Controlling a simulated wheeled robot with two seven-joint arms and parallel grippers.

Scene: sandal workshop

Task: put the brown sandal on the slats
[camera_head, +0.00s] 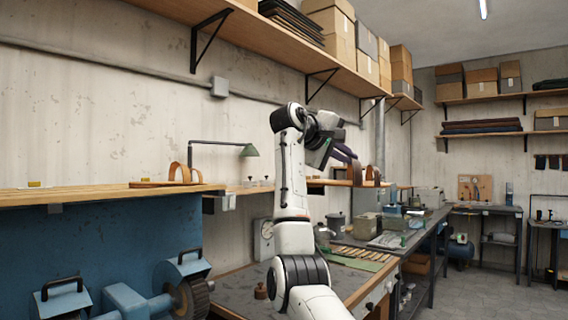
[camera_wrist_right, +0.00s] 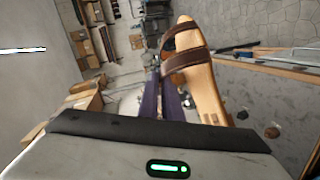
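The brown sandal (camera_wrist_right: 207,92) has a tan sole and dark brown straps. In the wrist view it is at the tips of my right gripper (camera_wrist_right: 161,80), whose dark purple fingers are close together at a strap. No support shows directly under it, so it appears held in the air. In the head view my right gripper (camera_head: 347,155) is raised in the middle, with the sandal (camera_head: 376,174) at its fingertips. Pale wooden slats (camera_head: 362,253) lie on the bench below, partly beside my arm. My left gripper is not in view.
A tan sandal (camera_head: 177,178) lies on the wooden board (camera_head: 80,195) at left, near a green lamp (camera_head: 249,150). A blue machine (camera_head: 130,295) stands below. Metal pots and boxes crowd the bench behind the slats. Shelves with boxes (camera_head: 335,27) hang above.

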